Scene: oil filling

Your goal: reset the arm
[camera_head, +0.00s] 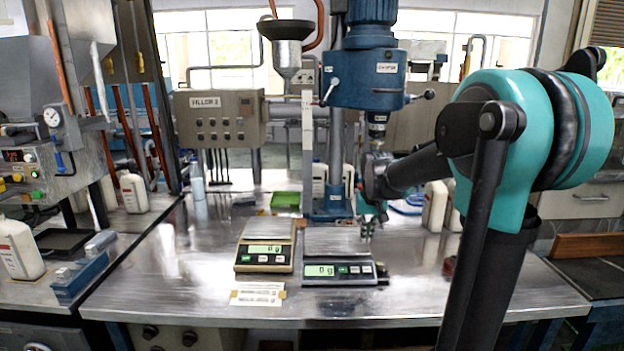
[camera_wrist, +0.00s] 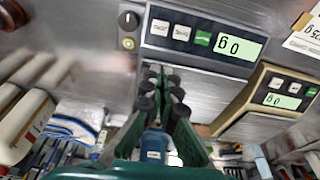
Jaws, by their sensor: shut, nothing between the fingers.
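My arm reaches in from the right in the head view, with teal joints and black links. My gripper (camera_head: 367,225) is small there, above the metal table just behind and right of the dark scale (camera_head: 325,272). In the wrist view my gripper (camera_wrist: 163,92) shows green fingers with black pads. The fingers are closed together and empty. The dark scale (camera_wrist: 200,38) is close beyond the fingertips, and its display reads 0 g. The beige scale (camera_wrist: 275,95) lies to its right. I cannot tell whether the fingertips touch anything.
The beige scale (camera_head: 265,250) stands left of the dark one, with paper labels (camera_head: 258,294) in front. A blue drill-like machine (camera_head: 372,80) rises behind. White bottles (camera_head: 435,205) stand at the right. The table's front left is clear.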

